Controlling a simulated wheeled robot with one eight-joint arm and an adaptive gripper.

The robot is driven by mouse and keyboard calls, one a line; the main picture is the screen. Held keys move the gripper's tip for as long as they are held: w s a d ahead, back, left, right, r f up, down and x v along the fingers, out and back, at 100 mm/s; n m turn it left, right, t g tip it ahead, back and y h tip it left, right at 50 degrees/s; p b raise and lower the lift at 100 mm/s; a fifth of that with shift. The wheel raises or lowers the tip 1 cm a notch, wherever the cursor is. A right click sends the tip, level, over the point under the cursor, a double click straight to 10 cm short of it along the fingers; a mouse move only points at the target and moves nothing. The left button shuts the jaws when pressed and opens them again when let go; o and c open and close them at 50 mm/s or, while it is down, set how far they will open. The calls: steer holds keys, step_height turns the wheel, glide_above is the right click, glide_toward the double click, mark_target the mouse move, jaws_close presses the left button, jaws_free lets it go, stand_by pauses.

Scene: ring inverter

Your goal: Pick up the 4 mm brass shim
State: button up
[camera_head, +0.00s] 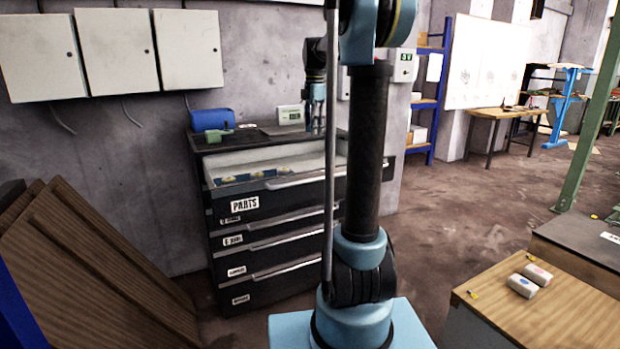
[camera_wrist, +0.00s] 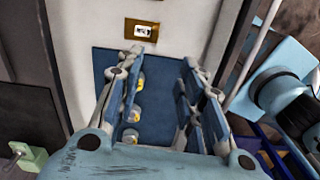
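A brass-brown rectangular plate (camera_wrist: 141,30) with a small white label lies on the pale drawer floor, just beyond the blue mat; its marking is too small to read. Several small round yellow-and-silver pieces (camera_wrist: 134,113) stand in a row on the mat, partly behind the left finger. I cannot tell for certain which is the 4 mm shim. My gripper (camera_wrist: 162,62) is open and empty, its fingers either side of the mat, with the plate past the left fingertip. In the head view, my gripper (camera_head: 316,120) hangs pointing down over the right part of the open top drawer.
The open drawer (camera_head: 245,186) belongs to a dark cabinet labelled PARTS, against the wall. A blue case (camera_head: 212,119), a green object (camera_head: 219,135) and a pale display box (camera_head: 290,114) stand on its top. Wooden boards (camera_head: 105,270) lean at left; a wooden-topped bench (camera_head: 545,310) stands at right.

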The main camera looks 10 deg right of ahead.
steer(key=shift+n, duration=0.4)
steer(key=f, duration=0.4)
steer(key=w+f, duration=0.1)
steer(key=f, duration=0.6)
steer(key=shift+w+f, duration=0.3)
steer(key=shift+f, duration=0.05)
steer(key=shift+s+a+f, duration=0.1)
steer(key=shift+f, duration=1.3)
steer(key=shift+s+f, duration=0.1)
steer(key=shift+f, duration=1.25)
jaws_close()
